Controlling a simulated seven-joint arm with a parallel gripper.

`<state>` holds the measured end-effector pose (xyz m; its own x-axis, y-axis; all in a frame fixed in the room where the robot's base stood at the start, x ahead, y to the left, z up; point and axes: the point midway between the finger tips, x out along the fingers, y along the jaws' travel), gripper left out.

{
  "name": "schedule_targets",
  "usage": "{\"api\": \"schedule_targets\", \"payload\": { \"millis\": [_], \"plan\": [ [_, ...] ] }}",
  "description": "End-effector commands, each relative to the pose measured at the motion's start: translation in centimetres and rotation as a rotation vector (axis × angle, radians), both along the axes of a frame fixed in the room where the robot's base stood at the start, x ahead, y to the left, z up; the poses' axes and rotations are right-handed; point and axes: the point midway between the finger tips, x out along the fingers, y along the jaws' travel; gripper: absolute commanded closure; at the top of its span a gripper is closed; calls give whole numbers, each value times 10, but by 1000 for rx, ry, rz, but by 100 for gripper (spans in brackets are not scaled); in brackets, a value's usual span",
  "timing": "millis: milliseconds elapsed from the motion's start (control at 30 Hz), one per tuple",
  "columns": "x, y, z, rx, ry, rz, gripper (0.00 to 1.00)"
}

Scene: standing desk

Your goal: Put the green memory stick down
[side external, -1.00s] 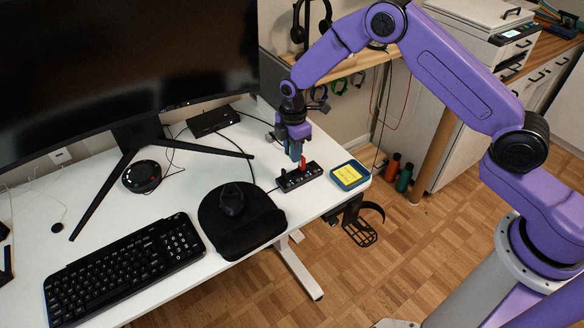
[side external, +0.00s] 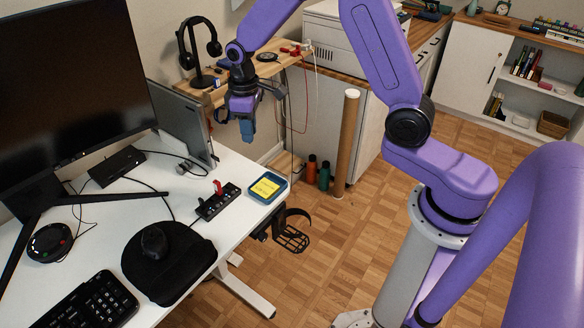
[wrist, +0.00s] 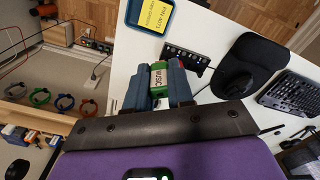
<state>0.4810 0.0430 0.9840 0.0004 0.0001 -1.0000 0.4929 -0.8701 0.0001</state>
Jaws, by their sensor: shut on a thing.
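My gripper (side external: 247,130) hangs in the air, above and behind the desk's far right corner in the side view. In the wrist view its blue fingers (wrist: 162,85) are shut on the green memory stick (wrist: 159,76), which has a white label reading MUSIC. The stick is hidden or too small to make out in the side view. A black USB hub (side external: 219,204) lies on the white desk (side external: 195,255), with a red stick (side external: 217,187) standing upright in it. The hub also shows in the wrist view (wrist: 187,57).
A blue tray (side external: 284,186) with a yellow note (side external: 266,187) sits at the desk's right edge. A wooden shelf (side external: 215,93) with a headphone stand (side external: 197,60) is behind my gripper.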

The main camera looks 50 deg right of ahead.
Motion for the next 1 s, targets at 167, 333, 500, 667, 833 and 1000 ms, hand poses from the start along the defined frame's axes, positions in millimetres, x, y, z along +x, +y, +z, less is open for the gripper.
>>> {"api": "schedule_targets", "payload": {
  "millis": [167, 333, 500, 667, 833, 1000],
  "plan": [
    [-32, -25, 23, 1, -2, -277, 100],
    [-53, -38, 33, 1, -1, -446, 100],
    [-59, -43, 33, -1, 2, -514, 100],
    [-51, -47, 14, -2, 6, -521, 100],
    [-36, -52, -25, -2, 9, -519, 100],
    [-26, -59, -64, -2, 8, -519, 100]
  ]
}}
